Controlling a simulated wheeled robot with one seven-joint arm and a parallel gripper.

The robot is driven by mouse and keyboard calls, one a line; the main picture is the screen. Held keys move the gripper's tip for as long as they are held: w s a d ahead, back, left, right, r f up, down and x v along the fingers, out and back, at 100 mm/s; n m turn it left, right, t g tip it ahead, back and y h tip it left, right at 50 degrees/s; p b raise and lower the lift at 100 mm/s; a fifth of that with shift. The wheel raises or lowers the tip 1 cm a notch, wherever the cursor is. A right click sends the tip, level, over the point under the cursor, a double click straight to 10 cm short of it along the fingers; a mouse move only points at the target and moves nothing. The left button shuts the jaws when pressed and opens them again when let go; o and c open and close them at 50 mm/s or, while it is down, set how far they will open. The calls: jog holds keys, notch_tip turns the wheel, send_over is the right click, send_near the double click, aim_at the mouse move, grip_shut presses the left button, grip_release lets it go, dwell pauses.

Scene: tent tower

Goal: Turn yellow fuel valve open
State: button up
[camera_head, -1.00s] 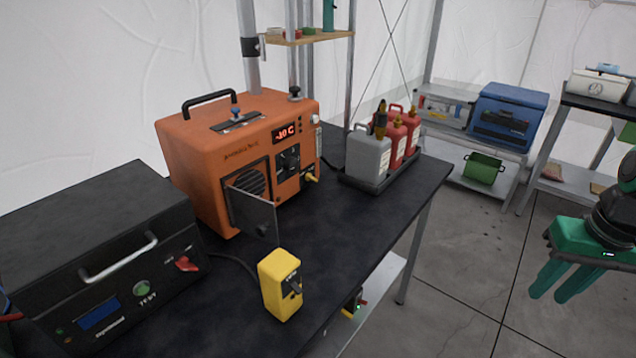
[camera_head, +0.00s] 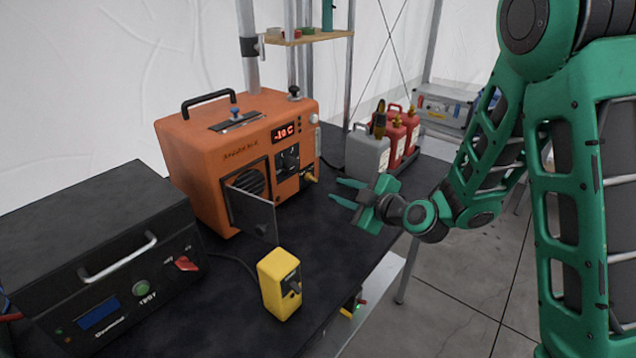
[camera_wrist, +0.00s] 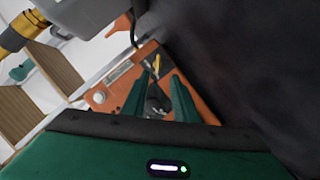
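The yellow fuel valve (camera_head: 311,179) is a small fitting low on the right side of the orange heater's (camera_head: 205,160) front. My gripper (camera_head: 337,193) is just right of the valve in the head view, apart from it, with its fingers pointing left toward the heater. The green fingers are spread with nothing between them. In the wrist view, my gripper (camera_wrist: 157,85) shows both fingertips apart over the orange heater (camera_wrist: 188,92). A small yellow part, seemingly the valve (camera_wrist: 157,62), lies just beyond the fingertips. Which way the valve is turned is too small to tell.
A grey fuel can (camera_head: 366,155) and red cans (camera_head: 399,138) stand behind my gripper. The heater's open door (camera_head: 253,213) juts out. A yellow box (camera_head: 280,285) and a black unit (camera_head: 95,255) stand on the dark bench. Bench between box and gripper is clear.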

aim_at(313, 180)
jog(key=shift+w+a, duration=0.25)
jog(key=shift+a, duration=0.2)
jog(key=x, duration=1)
jog(key=shift+w, duration=0.25)
grip_shut()
